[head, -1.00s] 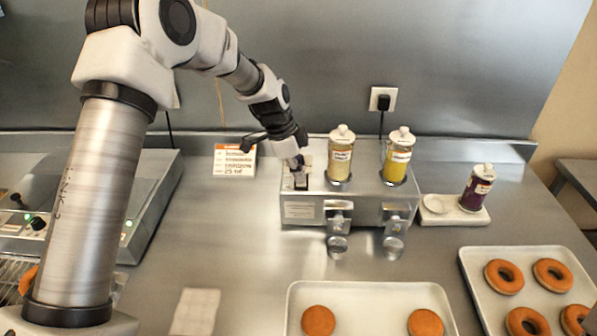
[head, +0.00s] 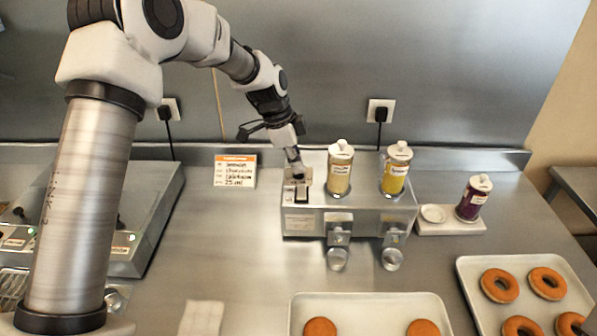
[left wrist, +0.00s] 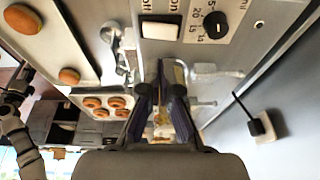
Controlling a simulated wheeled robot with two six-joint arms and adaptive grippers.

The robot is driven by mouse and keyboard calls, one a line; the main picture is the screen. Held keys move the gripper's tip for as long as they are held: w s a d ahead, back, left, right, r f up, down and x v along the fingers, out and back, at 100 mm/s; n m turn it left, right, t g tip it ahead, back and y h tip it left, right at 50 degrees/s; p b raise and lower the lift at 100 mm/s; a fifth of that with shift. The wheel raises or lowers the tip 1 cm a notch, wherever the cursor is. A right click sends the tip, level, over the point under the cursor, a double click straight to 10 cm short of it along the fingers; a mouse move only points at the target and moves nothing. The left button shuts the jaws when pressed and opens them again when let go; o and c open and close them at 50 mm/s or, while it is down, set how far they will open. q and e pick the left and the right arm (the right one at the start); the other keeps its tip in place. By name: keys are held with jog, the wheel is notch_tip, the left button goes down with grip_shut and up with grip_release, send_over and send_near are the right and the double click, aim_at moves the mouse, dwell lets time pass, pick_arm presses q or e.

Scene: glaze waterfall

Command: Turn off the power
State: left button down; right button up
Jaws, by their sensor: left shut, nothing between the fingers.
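The metal dispenser (head: 345,212) stands against the back of the counter, with two glaze bottles, a pale yellow one (head: 340,170) and a brighter yellow one (head: 395,172), on top. In the left wrist view its panel carries a white rocker switch (left wrist: 160,31) and a black dial (left wrist: 216,25). My left gripper (head: 295,163) is shut and empty, just above the dispenser's left end, beside the nearer bottle. In the wrist view its fingertips (left wrist: 160,68) point toward the switch, with a gap visible. Whether the switch is on or off I cannot tell.
A card (head: 235,171) stands left of the dispenser. A purple bottle (head: 473,197) stands on a white tray at right. Doughnut trays (head: 470,285) fill the front right. Wall sockets with black plugs (head: 380,114) are behind. A metal appliance (head: 150,215) is at left.

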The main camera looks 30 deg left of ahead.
pick_arm(q)
jog(key=s+b+v, duration=0.1)
jog(key=v, duration=0.6)
jog(key=shift+s+d+r+b, duration=0.25)
jog(key=shift+s+r+b, duration=0.05)
jog(key=shift+s, duration=0.1)
pick_arm(e)
notch_tip(320, 180, down, 3)
jog(key=shift+s+r, duration=0.1)
jog(key=shift+d, duration=0.1)
